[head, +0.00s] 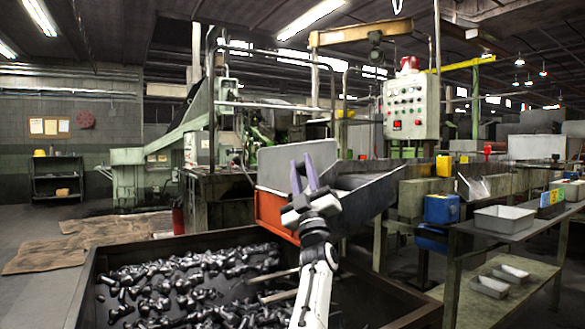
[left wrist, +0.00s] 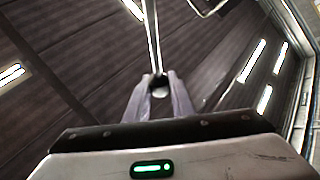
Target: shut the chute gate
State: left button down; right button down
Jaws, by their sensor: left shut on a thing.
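My left gripper (head: 303,166) points upward in front of the chute, a grey sheet-metal trough with an orange lower part (head: 276,212). In the left wrist view its two fingers (left wrist: 159,82) close around the rounded end of a thin metal rod (left wrist: 153,40). The rod runs up and away from the fingers. I cannot tell from the head view which part of the chute the rod belongs to, or how far the gate stands open. My right gripper is not in view.
A dark bin (head: 90,285) of loose bolts stands below the chute. A control box (head: 411,105) stands behind, right of my arm. A bench at right carries a grey tray (head: 503,219); a blue can (head: 441,209) stands nearby. Floor at left is open, with brown mats (head: 95,240).

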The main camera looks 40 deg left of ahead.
pick_arm(q)
jog(key=shift+f, duration=0.2)
jog(key=c, duration=1.5)
grip_release()
jog(key=shift+s+r, duration=0.1)
jog(key=shift+c, duration=0.2)
jog(key=shift+r+y, duration=0.3)
jog(key=shift+r, duration=0.25)
notch_tip(320, 180, up, 9)
jog(key=p, duration=0.2)
jog(key=shift+p, duration=0.35)
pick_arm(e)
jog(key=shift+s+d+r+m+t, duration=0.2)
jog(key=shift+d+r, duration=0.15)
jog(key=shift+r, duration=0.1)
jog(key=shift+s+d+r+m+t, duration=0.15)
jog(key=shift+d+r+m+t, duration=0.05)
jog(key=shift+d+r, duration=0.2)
pick_arm(q)
jog(key=shift+f, duration=0.1)
